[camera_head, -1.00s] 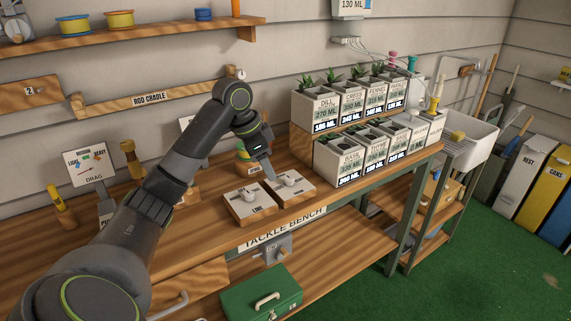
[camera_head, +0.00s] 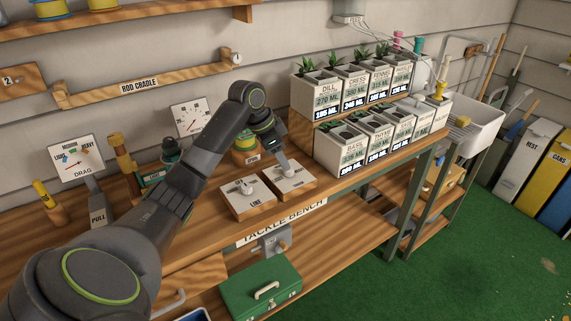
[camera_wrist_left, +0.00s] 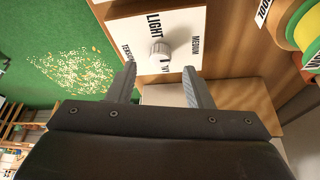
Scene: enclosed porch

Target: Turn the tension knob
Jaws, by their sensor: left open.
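The tension knob (camera_wrist_left: 160,52) is a small pale round knob on a white-topped wooden block with LIGHT and MEDIUM printed around it. In the head view this block (camera_head: 300,183) is the right one of two on the bench, and my gripper partly covers its top. My left gripper (camera_head: 287,170) is above it, pointing down. In the left wrist view its two fingers (camera_wrist_left: 160,70) are apart, with the knob just beyond and between the tips. I cannot tell whether either finger touches it. My right gripper is not in view.
The LINE block (camera_head: 246,198) with its own switch sits just left. Planter boxes (camera_head: 350,150) stand close on the right. A drag chart (camera_head: 76,160), a PULL handle (camera_head: 98,208) and bottles stand at the left. A green case (camera_head: 262,288) sits below the bench front.

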